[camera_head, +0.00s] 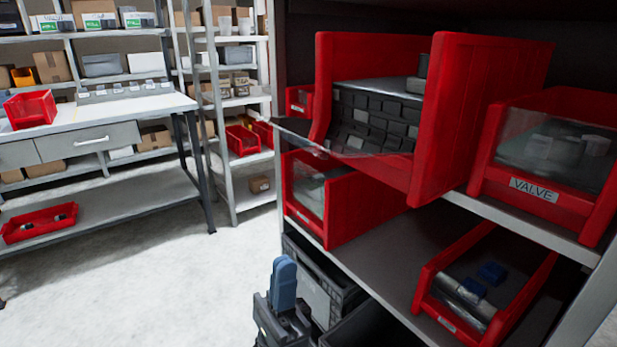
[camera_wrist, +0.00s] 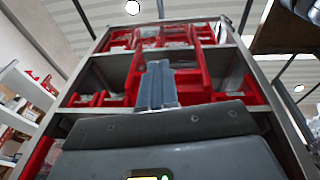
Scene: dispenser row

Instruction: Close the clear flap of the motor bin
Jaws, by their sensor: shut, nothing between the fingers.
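A large red bin (camera_head: 460,115) sits on the upper shelf, filled with dark boxed parts. Its clear flap (camera_head: 345,140) is open and sticks out forward from the bin's front. I see no readable label on this bin, so I cannot confirm it is the motor bin. My gripper (camera_head: 285,280) is low in front of the rack, below and apart from the flap, with its blue fingers together and pointing up. In the wrist view my gripper (camera_wrist: 157,85) is shut and empty, with the rack's red bins beyond it.
A bin labelled VALVE (camera_head: 535,190) stands to the right with its clear front down. Another red bin (camera_head: 350,205) sits below the open flap. An open-topped red bin (camera_head: 480,290) is on the lower shelf, and grey crates (camera_head: 315,280) stand behind my gripper. Floor is free at left.

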